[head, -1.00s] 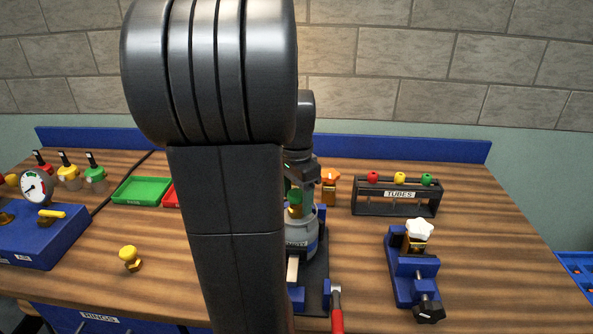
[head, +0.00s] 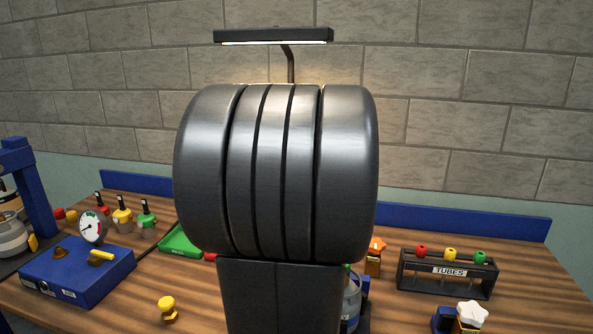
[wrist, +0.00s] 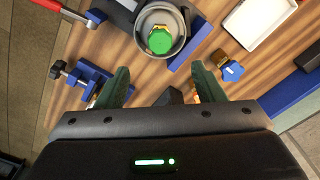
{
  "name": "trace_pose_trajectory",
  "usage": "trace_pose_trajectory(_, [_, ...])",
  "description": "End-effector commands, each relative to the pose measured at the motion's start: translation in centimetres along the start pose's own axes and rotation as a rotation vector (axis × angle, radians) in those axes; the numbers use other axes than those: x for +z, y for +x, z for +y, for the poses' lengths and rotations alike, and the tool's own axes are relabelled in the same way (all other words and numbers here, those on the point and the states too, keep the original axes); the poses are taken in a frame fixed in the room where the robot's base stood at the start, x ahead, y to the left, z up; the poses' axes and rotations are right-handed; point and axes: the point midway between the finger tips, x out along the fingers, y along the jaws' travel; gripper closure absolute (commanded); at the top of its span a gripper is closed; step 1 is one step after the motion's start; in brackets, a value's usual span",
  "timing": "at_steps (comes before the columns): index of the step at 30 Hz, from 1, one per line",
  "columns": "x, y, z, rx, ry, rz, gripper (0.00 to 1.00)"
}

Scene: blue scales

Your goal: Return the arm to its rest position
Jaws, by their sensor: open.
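My gripper (wrist: 162,92) shows in the wrist view with its two green fingers spread apart and nothing between them. It hangs above the wooden bench, near a grey round vessel with a green-topped piece (wrist: 159,41) inside it. In the head view my own arm fills the middle and hides the gripper and much of the bench behind it.
A blue box with a gauge (head: 78,272), a green tray (head: 181,241) and several coloured-top bottles stand at left. A tubes rack (head: 447,272) stands at right, with a white star-shaped knob (head: 472,314) in front. A lamp (head: 273,36) stands above the bench.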

Motion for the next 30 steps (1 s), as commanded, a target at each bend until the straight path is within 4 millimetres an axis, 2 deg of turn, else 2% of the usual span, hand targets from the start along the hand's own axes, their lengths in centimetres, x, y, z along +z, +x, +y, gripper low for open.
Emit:
trace_pose_trajectory(4, [0.0, 0.5, 0.0, 0.001, 0.0, -0.001, 0.38])
trace_pose_trajectory(8, [0.0, 2.0, 0.0, 0.003, 0.0, -0.002, 0.38])
trace_pose_trajectory(26, [0.1, 13.8, 0.1, 0.004, -0.001, -0.003, 0.38])
trace_pose_trajectory(30, [0.0, 14.1, 0.0, 0.0, -0.103, 0.0, 0.38])
